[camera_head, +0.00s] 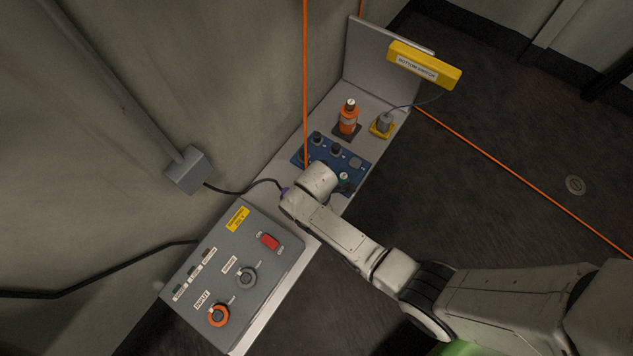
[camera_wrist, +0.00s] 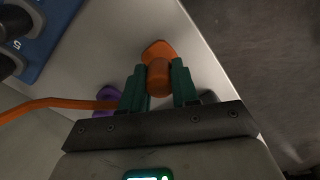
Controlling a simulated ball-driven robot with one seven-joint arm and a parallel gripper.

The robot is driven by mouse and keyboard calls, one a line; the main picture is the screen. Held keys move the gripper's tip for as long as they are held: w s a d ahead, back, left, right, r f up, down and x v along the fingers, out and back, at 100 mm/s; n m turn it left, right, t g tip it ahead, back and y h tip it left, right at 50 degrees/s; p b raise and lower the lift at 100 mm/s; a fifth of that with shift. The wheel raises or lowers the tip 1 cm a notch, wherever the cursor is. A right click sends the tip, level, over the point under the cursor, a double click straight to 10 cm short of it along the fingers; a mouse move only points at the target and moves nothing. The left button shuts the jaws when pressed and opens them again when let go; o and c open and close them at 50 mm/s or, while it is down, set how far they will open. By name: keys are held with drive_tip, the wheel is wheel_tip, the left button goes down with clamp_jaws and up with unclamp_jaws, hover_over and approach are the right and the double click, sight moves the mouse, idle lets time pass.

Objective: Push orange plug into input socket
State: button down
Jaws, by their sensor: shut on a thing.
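The orange plug (camera_wrist: 158,80) is between the green fingers of my gripper (camera_wrist: 160,70) in the wrist view, which are shut on it. An orange cable (camera_wrist: 50,103) runs off to the left from behind the fingers. An orange flange shows beyond the plug body. In the head view, my wrist hides the plug and fingers above the bench. The input socket (camera_head: 218,315), an orange ring with a dark centre, is on the sloped grey box (camera_head: 190,283), lower left of my gripper and apart from it.
The grey box also carries a grey socket (camera_head: 246,278) and a red switch (camera_head: 270,241). A blue panel (camera_head: 362,152) with black knobs, an orange bottle (camera_head: 348,117) and a yellow-based plug (camera_head: 384,123) stand behind my wrist. An orange cable (camera_head: 305,80) hangs vertically beside the bench.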

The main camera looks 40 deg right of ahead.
drive_tip(key=shift+r+p, duration=2.15)
drive_tip(key=shift+r, duration=0.05)
drive_tip(key=a+r+n, duration=0.1)
drive_tip(key=a+n, duration=0.1)
drive_tip(key=a, duration=0.4)
drive_tip(key=w+a+r+n, duration=0.1)
drive_tip(key=a+r, duration=0.1)
drive_tip(key=a, duration=0.4)
drive_tip(key=a+r+n, duration=0.2)
drive_tip(key=a, duration=0.4)
drive_tip(key=shift+w+a+n, duration=0.2)
drive_tip(key=shift+a+n, duration=0.1)
drive_tip(key=shift+a, duration=0.1)
drive_tip(key=s+a+r+n, duration=0.3)
drive_tip(key=s+a, duration=0.2)
drive_tip(key=a, duration=0.4)
drive_tip(key=s+a+r+n, duration=0.2)
drive_tip(key=s+a+n, duration=0.15)
drive_tip(key=a, duration=0.55)
drive_tip(key=shift+s+d+f, duration=0.1)
drive_tip(key=shift+s+f, duration=0.1)
drive_tip(key=shift+f, duration=1.2)
drive_tip(key=shift+s+d+f, duration=0.1)
drive_tip(key=shift+s+f, duration=0.05)
drive_tip(key=shift+f, duration=1.2)
drive_tip(key=shift+f, duration=0.35)
